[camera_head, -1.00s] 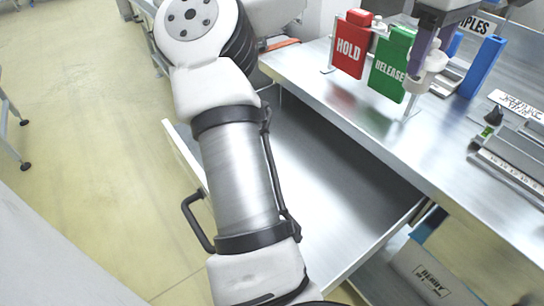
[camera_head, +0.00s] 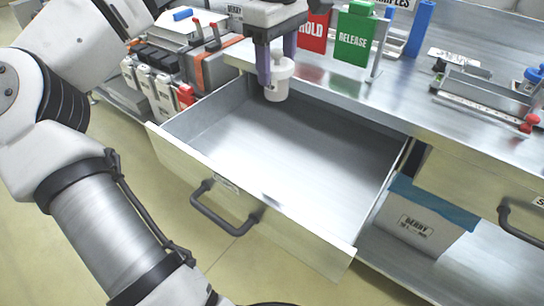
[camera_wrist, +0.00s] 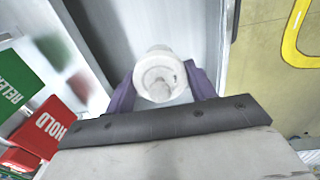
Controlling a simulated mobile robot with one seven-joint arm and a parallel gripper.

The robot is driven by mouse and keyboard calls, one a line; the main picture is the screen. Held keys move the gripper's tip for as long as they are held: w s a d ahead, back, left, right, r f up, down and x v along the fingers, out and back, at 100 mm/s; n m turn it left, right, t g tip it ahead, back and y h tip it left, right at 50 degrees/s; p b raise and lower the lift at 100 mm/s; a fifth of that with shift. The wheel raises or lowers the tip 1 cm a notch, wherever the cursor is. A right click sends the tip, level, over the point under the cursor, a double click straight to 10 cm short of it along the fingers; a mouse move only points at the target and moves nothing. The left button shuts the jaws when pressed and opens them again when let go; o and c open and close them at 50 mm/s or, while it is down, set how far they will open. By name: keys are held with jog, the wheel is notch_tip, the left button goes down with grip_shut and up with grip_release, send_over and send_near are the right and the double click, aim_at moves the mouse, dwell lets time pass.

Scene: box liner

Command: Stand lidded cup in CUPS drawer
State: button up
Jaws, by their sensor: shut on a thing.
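A white lidded cup (camera_head: 279,80) is upright between the purple fingers of my gripper (camera_head: 272,68), which is shut on it. In the wrist view the cup's round lid with its knob (camera_wrist: 160,80) shows from above between the fingers. The cup is in the air over the back left part of an open, empty metal drawer (camera_head: 300,160). The drawer's front has a dark handle (camera_head: 222,210) and a small label that is too small to read. Whether the cup touches anything below it cannot be told.
A red HOLD sign (camera_head: 313,32) and a green RELEASE sign (camera_head: 354,38) stand on the metal counter (camera_head: 400,100) behind the drawer. A boxy device with an orange strap (camera_head: 200,70) is at the left. A closed drawer (camera_head: 470,190) and a BERRY box (camera_head: 415,230) are at the right.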

jog(key=shift+s+a+f, duration=0.1)
jog(key=shift+a+f, duration=0.1)
notch_tip(320, 180, down, 20)
jog(key=shift+r+b, duration=0.1)
jog(key=shift+b, duration=0.5)
jog(key=shift+f, duration=0.2)
jog(key=o, duration=1)
jog(key=shift+r, duration=0.1)
notch_tip(320, 180, up, 12)
jog(key=shift+p, duration=0.3)
jog(key=shift+r, duration=0.1)
